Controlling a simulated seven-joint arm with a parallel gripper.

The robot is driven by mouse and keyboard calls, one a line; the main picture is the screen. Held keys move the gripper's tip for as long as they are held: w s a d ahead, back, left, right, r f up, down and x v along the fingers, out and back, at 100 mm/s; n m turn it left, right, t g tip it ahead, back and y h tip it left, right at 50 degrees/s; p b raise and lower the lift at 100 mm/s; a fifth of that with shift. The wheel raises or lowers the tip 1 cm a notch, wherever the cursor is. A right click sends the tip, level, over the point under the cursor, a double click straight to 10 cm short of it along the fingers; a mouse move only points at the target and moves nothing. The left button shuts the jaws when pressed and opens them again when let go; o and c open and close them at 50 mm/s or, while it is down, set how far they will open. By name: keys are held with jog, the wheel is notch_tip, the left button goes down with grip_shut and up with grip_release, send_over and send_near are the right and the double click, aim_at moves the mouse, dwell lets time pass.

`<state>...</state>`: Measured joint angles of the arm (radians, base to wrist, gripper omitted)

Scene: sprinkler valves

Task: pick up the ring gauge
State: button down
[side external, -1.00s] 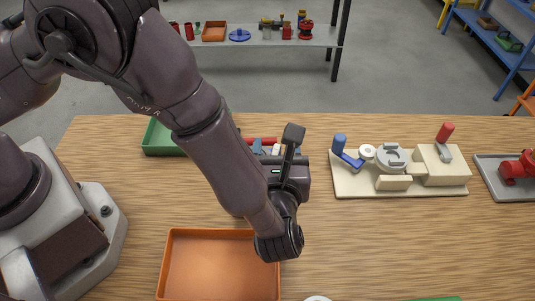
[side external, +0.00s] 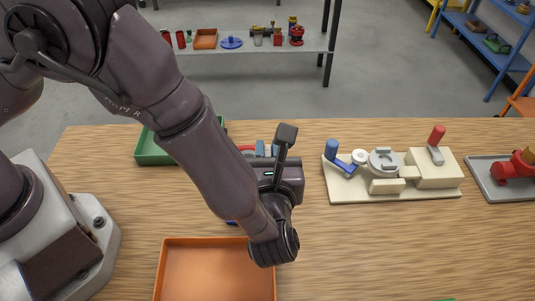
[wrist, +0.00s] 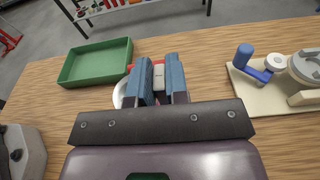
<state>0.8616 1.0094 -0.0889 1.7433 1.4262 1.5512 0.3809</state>
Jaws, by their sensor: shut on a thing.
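My gripper (wrist: 158,85) has blue finger pads and is shut on a pale grey piece between them, with a red part just beyond the tips. A pale curved rim (wrist: 119,93) shows to the left of the left finger; I take it and the held piece to be the ring gauge. Most of it is hidden by the fingers, and I cannot tell whether it touches the table. In the side external view, my gripper (side external: 264,149) is behind my wrist, which hides the held piece almost wholly.
A green tray (wrist: 97,62) stands to the left of my fingers. An orange tray (side external: 217,272) is at the near edge. A cream fixture (side external: 345,187) with blue and red handles stands right, beside a grey tray (side external: 489,190) holding a red valve (side external: 512,170). The table between is clear.

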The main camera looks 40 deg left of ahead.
jog(key=s+a+r, duration=0.7)
jog(key=s+r, duration=0.4)
jog(key=s, duration=0.1)
jog(key=shift+r, duration=0.35)
